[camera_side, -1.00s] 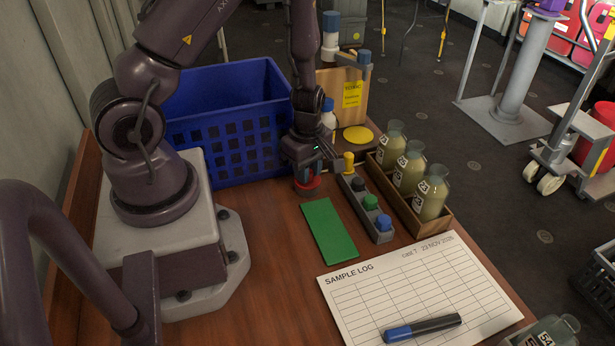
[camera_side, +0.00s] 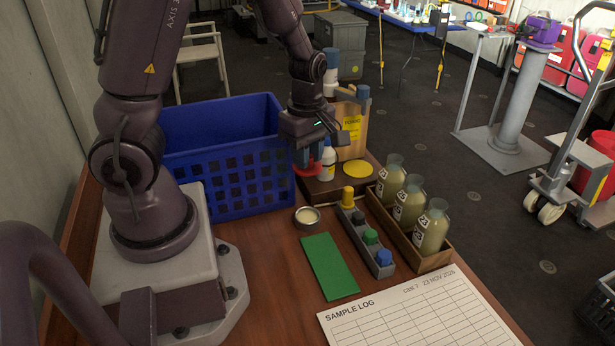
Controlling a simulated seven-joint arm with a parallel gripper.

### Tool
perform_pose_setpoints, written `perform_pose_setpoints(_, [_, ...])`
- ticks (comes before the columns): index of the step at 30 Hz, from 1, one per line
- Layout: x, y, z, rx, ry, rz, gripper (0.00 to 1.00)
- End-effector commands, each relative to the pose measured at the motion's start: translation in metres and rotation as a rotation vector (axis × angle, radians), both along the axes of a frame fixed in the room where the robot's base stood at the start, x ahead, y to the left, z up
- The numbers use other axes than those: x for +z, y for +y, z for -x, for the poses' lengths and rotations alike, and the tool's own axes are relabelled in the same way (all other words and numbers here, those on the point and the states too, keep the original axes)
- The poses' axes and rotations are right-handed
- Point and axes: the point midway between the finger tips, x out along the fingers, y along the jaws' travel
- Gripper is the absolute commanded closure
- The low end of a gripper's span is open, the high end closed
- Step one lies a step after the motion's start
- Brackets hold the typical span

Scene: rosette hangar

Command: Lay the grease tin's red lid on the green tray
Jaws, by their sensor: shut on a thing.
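My gripper (camera_side: 308,156) is shut on the red lid (camera_side: 307,169) and holds it in the air, in front of the blue crate's right side. The open grease tin (camera_side: 307,216) stands on the table below it, a small round tin with pale contents showing. The green tray (camera_side: 329,266) lies flat and bare on the table, nearer the camera than the tin. The lid is above and apart from both.
A blue crate (camera_side: 228,185) stands left of the tin. A grey rack (camera_side: 374,256) with coloured knobs is right of the tray, beside a wooden box (camera_side: 405,246) of bottles. A white bottle (camera_side: 328,160) stands on a dark board (camera_side: 318,192). A sample log sheet (camera_side: 420,310) lies in front.

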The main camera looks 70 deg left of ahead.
Motion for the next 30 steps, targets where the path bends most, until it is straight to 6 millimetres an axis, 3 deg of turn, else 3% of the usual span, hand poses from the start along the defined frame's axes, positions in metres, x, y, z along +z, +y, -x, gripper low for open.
perform_pose_setpoints(6, [0.039, 0.000, -0.002, -0.003, -0.006, 0.001, 0.99])
perform_pose_setpoints(10, [0.043, -0.002, 0.002, -0.008, 0.000, 0.000, 0.99])
perform_pose_setpoints(13, [0.026, -0.018, 0.005, -0.036, 0.005, 0.000, 0.99])
perform_pose_setpoints(18, [-0.025, -0.056, 0.009, -0.059, 0.009, -0.002, 0.99])
perform_pose_setpoints(22, [-0.054, -0.079, 0.011, -0.045, 0.004, -0.003, 0.99])
perform_pose_setpoints(30, [-0.091, -0.084, 0.001, 0.010, -0.002, -0.004, 0.99])
